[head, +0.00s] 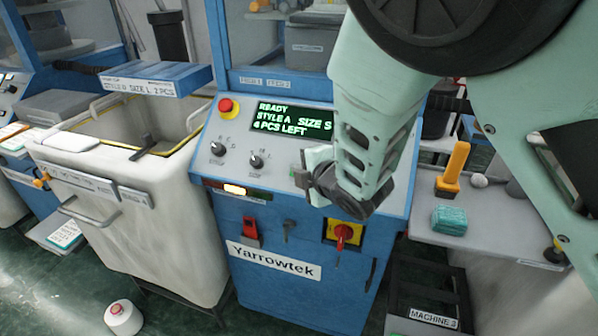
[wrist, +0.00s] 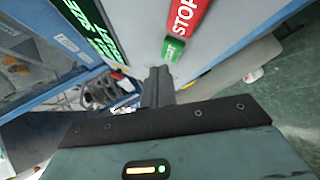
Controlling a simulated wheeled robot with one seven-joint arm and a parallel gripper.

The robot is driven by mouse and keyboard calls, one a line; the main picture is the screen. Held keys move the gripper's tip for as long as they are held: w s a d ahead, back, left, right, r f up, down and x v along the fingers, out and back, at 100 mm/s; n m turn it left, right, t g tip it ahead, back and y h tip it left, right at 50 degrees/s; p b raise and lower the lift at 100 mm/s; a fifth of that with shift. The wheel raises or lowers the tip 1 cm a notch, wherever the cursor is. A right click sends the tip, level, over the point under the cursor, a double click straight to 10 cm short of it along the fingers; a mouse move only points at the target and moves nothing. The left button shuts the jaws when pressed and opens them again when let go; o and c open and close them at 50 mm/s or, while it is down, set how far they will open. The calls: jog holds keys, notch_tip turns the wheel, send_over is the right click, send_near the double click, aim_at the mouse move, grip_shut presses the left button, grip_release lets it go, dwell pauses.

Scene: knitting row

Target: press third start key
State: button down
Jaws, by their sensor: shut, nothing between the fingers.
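The blue Yarrowtek machine (head: 275,285) stands in the middle of the head view, with a lit display (head: 293,120) reading READY, STYLE A, SIZE S, 4 PCS LEFT. In the wrist view a green key (wrist: 173,48), its lettering only partly readable, sits on the pale panel below a red STOP key (wrist: 186,14). In the head view my arm and gripper hide this part of the panel. My gripper (head: 306,172) is shut and empty at the panel's right part. Its fingertips (wrist: 158,72) show just below the green key; I cannot tell whether they touch it.
A red emergency button (head: 226,106) and two knobs (head: 217,148) are on the panel's left. A pale bin (head: 130,225) stands to the left. A shelf (head: 490,215) at right holds a yellow-handled tool (head: 454,168) and teal yarn (head: 449,219). A MACHINE 3 sign (head: 433,318) is below.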

jog(key=shift+f, duration=0.1)
dwell(0.7)
jog(key=shift+w+f+b, duration=0.2)
jog(key=shift+f+b, duration=0.05)
jog(key=shift+b, duration=0.05)
